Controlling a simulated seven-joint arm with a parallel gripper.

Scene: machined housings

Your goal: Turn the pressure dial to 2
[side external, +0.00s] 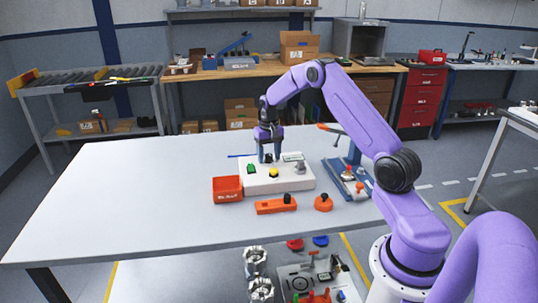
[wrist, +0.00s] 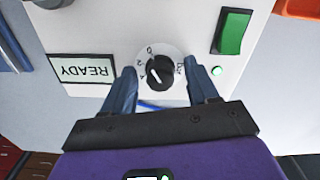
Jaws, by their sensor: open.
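The pressure dial is a round black knob (wrist: 160,71) on a pale scale plate, on the white control box (side external: 312,180). In the wrist view small marks, among them 0 and 2, ring the knob. A light pointer line shows on the knob's left part, but I cannot tell exactly which mark it meets. My gripper (wrist: 159,68) is open, with one finger on each side of the knob and a gap visible on both sides. In the side view my gripper (side external: 269,158) points down at the back of the box and largely hides the dial.
The box carries a green rocker switch (wrist: 233,31), a lit green lamp (wrist: 217,71), a READY display (wrist: 83,68) and a yellow button (side external: 274,172). An orange-red bin (side external: 227,189), orange parts (side external: 276,204) and a blue fixture (side external: 350,180) stand nearby. The table's left is clear.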

